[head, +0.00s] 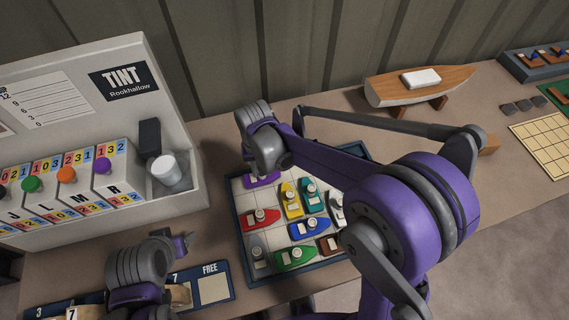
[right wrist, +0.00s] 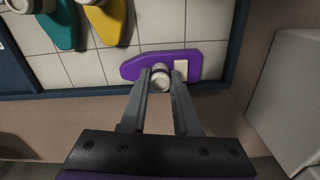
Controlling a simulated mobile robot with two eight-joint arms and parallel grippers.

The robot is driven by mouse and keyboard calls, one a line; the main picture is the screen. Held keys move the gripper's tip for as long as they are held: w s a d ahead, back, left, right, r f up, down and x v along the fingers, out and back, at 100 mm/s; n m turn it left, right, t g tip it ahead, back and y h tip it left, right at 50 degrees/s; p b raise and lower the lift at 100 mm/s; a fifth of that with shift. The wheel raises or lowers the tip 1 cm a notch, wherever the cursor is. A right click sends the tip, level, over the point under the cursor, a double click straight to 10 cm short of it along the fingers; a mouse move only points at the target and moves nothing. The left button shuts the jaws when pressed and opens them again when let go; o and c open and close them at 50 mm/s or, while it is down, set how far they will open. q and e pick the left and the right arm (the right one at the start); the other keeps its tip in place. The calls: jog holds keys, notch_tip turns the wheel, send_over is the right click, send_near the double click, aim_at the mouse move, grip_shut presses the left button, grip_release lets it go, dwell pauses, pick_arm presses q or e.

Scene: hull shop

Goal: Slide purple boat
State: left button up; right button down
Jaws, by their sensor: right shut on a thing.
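The purple boat (head: 262,181) lies on the tiled board (head: 240,204), along the board's far left edge, partly hidden by my right arm in the head view. In the right wrist view the purple boat (right wrist: 129,68) lies flat beside the blue rim, with a light block on one end. My right gripper (right wrist: 161,80) is shut on the round white knob of the purple boat. Its fingertips are hidden in the head view behind my arm. My left gripper (head: 180,243) is at the lower left, in front of the tint stand; its jaws are too small to judge.
Red (head: 260,219), yellow (head: 291,199), teal (head: 312,194), blue (head: 309,228), green (head: 295,256) and other boats stand on the board. The tint box (head: 180,200) stands close on the left. A wooden model boat (head: 420,86) is at the back. A FREE card (head: 213,288) lies in front.

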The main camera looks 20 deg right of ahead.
aim_at(249, 179)
jog(key=shift+a, duration=1.95)
jog(key=c, duration=0.6)
grip_release()
jog(key=shift+a, duration=0.2)
jog(key=shift+c, duration=0.2)
jog(key=shift+d, duration=0.1)
jog(key=shift+r, duration=0.3)
notch_tip(249, 179, up, 10)
jog(key=shift+s+r, duration=0.1)
